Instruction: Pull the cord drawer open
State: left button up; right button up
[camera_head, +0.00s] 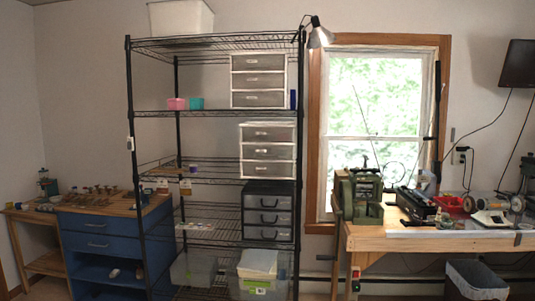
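A black wire shelf rack (212,112) stands in the middle and holds three small drawer units. The upper unit (258,79) has a white frame and three grey drawers. A similar white-framed unit (267,152) sits on the shelf below. A dark unit (268,211) with three drawers sits lower down. A blue cabinet (96,243) at the left also has drawers. All these drawers look shut. No label is readable, so I cannot tell which one is the cord drawer. Neither of my grippers is in view.
A wooden workbench (440,241) with tools stands at the right in front of a window (375,110). A bin (477,279) is under it. Clear plastic boxes (262,283) fill the rack's bottom. A lamp (320,35) is clamped at the rack's top right.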

aim_at(273, 152)
jog(key=i+l+u, duration=0.1)
jog(key=u, duration=0.35)
jog(key=i+l+u, duration=0.2)
jog(key=u, duration=0.3)
jog(key=i+l+u, duration=0.15)
jog(key=i+l, duration=0.15)
jog(key=l, duration=0.15)
jog(key=i+l+u, duration=0.2)
jog(key=l, duration=0.25)
jog(key=i, duration=0.1)
